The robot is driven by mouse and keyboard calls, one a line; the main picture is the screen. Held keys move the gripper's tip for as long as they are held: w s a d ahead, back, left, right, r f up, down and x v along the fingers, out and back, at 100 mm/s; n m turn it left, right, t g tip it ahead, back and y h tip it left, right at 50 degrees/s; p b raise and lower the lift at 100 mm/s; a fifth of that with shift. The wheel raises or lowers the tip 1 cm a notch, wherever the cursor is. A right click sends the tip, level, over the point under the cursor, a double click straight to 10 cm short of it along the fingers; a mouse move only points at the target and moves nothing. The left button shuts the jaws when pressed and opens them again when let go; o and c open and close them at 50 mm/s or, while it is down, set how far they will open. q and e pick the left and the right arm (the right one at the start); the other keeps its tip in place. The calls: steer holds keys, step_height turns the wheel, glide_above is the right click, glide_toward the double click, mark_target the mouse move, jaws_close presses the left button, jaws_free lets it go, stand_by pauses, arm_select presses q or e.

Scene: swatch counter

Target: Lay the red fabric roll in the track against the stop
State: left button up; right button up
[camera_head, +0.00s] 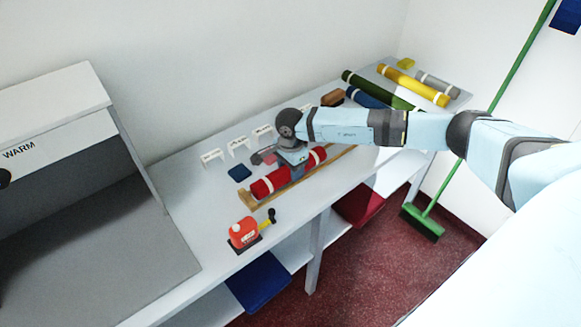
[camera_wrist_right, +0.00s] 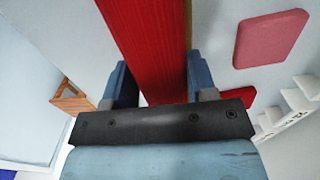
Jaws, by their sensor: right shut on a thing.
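The red fabric roll (camera_head: 268,185) has white bands and lies lengthwise along the wooden track (camera_head: 247,199) on the counter. Its left end is close to the track's left end; I cannot tell whether it touches the stop there or rests fully on the track floor. My right gripper (camera_head: 293,165) points down and is shut around the roll's middle, hiding part of it. In the right wrist view the red roll (camera_wrist_right: 150,45) runs between the two fingers of my right gripper (camera_wrist_right: 160,88). My left gripper is not in view.
A green roll (camera_head: 365,85) and a yellow roll (camera_head: 415,86) lie at the right. A grey-white WARM cabinet (camera_head: 60,125) stands left.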

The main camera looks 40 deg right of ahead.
steer(key=shift+f+b, duration=0.2)
steer(key=shift+b, duration=0.1)
steer(key=o, duration=1)
steer(key=shift+o, duration=0.2)
steer(key=shift+r+p, duration=0.5)
steer(key=shift+r, duration=0.05)
step_height(320, 180, up, 12)
steer(key=b, duration=0.1)
steer(key=shift+f+b, duration=0.25)
steer(key=shift+b, duration=0.1)
